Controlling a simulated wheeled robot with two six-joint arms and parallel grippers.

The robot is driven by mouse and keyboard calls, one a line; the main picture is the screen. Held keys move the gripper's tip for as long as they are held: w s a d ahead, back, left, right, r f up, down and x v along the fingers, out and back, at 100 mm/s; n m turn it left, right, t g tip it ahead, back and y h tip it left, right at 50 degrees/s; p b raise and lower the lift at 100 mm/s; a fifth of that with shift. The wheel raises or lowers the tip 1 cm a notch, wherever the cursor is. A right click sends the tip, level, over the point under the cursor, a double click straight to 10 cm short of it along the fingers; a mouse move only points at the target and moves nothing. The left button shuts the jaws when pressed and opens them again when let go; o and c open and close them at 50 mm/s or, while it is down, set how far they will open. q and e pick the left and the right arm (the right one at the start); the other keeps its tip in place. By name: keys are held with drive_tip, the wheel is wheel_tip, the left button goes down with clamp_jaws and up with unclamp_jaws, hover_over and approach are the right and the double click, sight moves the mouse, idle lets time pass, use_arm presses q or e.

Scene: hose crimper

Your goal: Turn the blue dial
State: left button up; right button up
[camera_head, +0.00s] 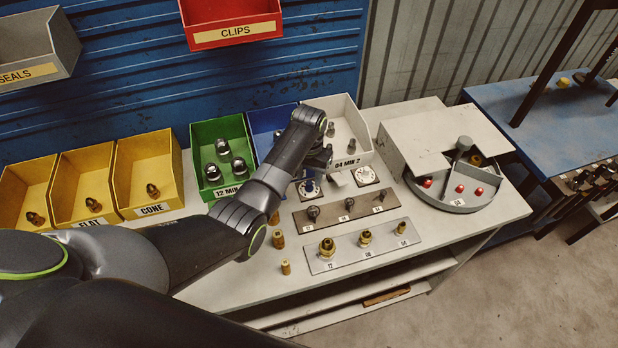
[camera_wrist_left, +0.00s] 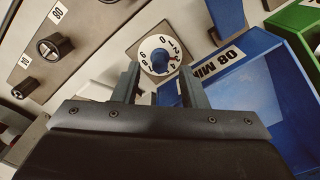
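The blue dial (camera_head: 309,188) is on the bench in front of the blue bin, partly hidden by my left gripper in the head view. In the left wrist view, the dial (camera_wrist_left: 160,58) is a round white face with numbers around the rim, a small blue knob in the middle and a red mark near the 3. It sits on a square plate. My left gripper (camera_head: 316,166) is above the dial. In the left wrist view, its two fingers (camera_wrist_left: 161,84) are apart, with the dial showing between and beyond them and nothing held. My right gripper is not in view.
A second white dial (camera_head: 366,175) is to the right. The blue bin (camera_wrist_left: 240,85), green bin (camera_head: 222,152) and grey bin (camera_head: 345,130) stand behind. A plate with dark fittings (camera_head: 345,207) lies in front. A crimper with red buttons (camera_head: 455,165) is at the right.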

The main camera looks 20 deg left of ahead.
sight(309, 185)
use_arm(q)
drive_tip(key=shift+f, duration=1.25)
clamp_jaws()
